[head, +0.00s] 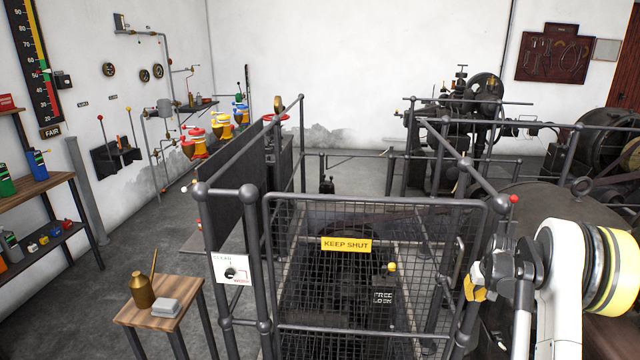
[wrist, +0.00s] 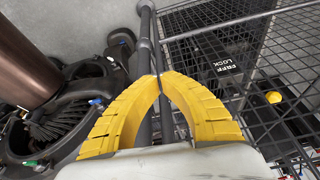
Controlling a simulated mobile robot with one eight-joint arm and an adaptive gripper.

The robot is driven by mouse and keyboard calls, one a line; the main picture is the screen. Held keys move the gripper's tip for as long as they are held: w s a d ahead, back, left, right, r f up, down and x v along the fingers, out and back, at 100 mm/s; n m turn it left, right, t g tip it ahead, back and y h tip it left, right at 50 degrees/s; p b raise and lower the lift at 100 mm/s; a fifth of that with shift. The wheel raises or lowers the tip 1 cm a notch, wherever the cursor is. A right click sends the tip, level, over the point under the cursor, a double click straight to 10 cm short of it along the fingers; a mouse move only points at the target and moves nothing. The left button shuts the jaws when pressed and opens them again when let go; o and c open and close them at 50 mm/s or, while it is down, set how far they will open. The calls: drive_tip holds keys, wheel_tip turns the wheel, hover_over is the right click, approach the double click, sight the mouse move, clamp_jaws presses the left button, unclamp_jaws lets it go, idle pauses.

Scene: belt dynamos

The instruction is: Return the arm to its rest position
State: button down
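My arm (head: 560,290) shows at the right of the head view, with a white link and a yellow-banded joint. My gripper (head: 474,290) is beside the right side of the mesh cage, near its corner post. In the wrist view, the two yellow fingers of my gripper (wrist: 159,82) arch together and their tips meet. Nothing shows held between them. A grey rail (wrist: 147,35) passes behind the fingertips; I cannot tell whether they touch it.
The mesh gate (head: 375,270) bears a yellow KEEP SHUT sign (head: 346,244) and looks shut. A red-tipped post (head: 514,199) stands close to my arm. Dark machinery (head: 470,120) fills the back right. A small wooden table (head: 160,308) stands at the lower left. Open floor lies left of the cage.

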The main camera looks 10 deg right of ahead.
drive_tip(key=s+a+r+n+t, duration=0.1)
drive_tip(key=s+a+r, duration=0.4)
drive_tip(key=a+r, duration=0.65)
drive_tip(key=s+a+r+n, duration=0.1)
drive_tip(key=s+a+r, duration=0.4)
drive_tip(key=a+r, duration=0.65)
drive_tip(key=s+a+n+t, duration=0.1)
drive_tip(key=s+a, duration=0.7)
drive_tip(key=s, duration=0.3)
drive_tip(key=s+a+t+y, duration=0.1)
drive_tip(key=s+a, duration=0.7)
drive_tip(key=s, duration=0.3)
drive_tip(key=shift+n, duration=0.4)
